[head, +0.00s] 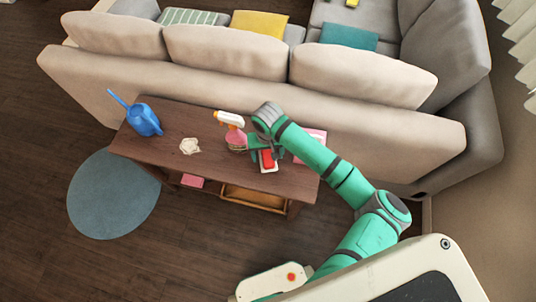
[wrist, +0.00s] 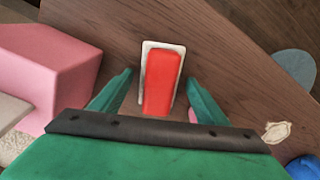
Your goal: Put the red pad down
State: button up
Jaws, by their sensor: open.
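The red pad (wrist: 163,83) is a red block on a white base. In the wrist view it rests on the wooden table (wrist: 120,30), between my two fingers and just ahead of them. My gripper (wrist: 160,95) is open, with a finger on each side and a visible gap to the pad. In the head view the pad (head: 267,159) shows on the table's right part, with my gripper (head: 258,148) over it and partly covering it. I cannot tell the exact height of the fingers above the tabletop.
A pink box (wrist: 52,72) stands close to the left in the wrist view. A spray bottle (head: 233,130), a pale crumpled item (head: 189,146) and a blue watering can (head: 144,120) stand further left in the head view. The sofa (head: 220,80) borders the table's back.

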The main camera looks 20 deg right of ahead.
aim_at(268, 153)
notch_tip(268, 153, up, 12)
dwell(0.4)
jog(key=shift+f, duration=0.15)
dwell(0.3)
